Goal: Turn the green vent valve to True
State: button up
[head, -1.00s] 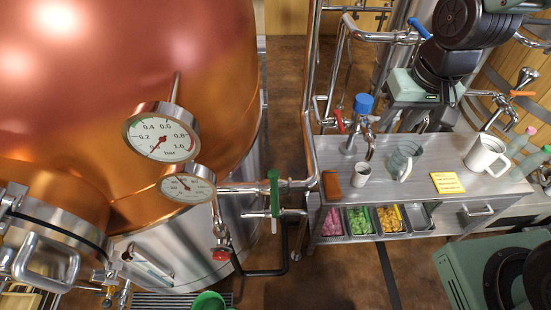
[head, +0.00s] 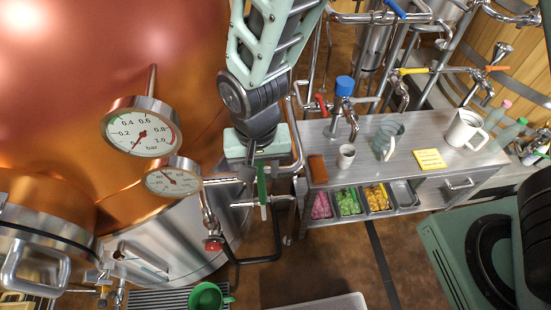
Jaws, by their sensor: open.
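The green vent valve has a narrow green lever (head: 262,183), seen in the head view hanging roughly vertical on the steel pipe to the right of the gauges. My gripper (head: 250,166) comes down from above, just at the top of the lever. Its pale green body covers the upper part of the valve. The jaws are open, but the fingers show only in part, and I cannot tell whether they touch the lever or stand around it.
Two dial gauges (head: 142,127) sit left on the copper vessel (head: 60,100). A red-handled valve (head: 213,245) hangs below. A green mug (head: 207,296) stands at the bottom. The steel bench (head: 400,170) with cups and a yellow note (head: 429,159) is at right.

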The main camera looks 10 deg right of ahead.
aim_at(262, 186)
jog(key=shift+f+b, duration=2.55)
jog(key=shift+f, duration=0.95)
